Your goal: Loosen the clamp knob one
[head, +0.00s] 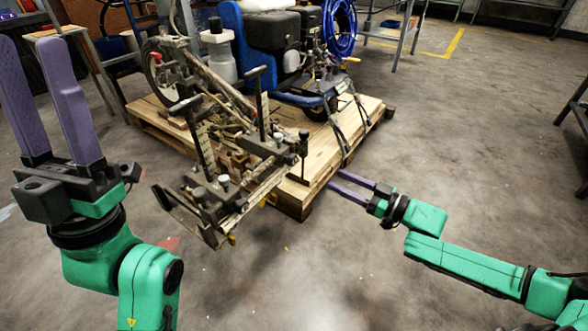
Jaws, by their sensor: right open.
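The line striper (248,100) stands on a wooden pallet, with its bracket and clamp assembly (215,205) reaching out over the pallet's near side. Small knobs (224,181) with pale tops sit on this assembly; I cannot tell which is the clamp knob of the task. My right gripper (334,180) is open beside the pallet's right near edge, to the right of the assembly and apart from the knobs. Its fingers point left, and nothing shows between them. My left gripper (30,45) is raised at the left, open and empty, fingers up, away from the striper.
The wooden pallet (350,140) lies on a concrete floor (470,150), with straps running down to its right side. A coiled blue hose (340,28) hangs on the machine. Benches and metal frames stand at the back and far right.

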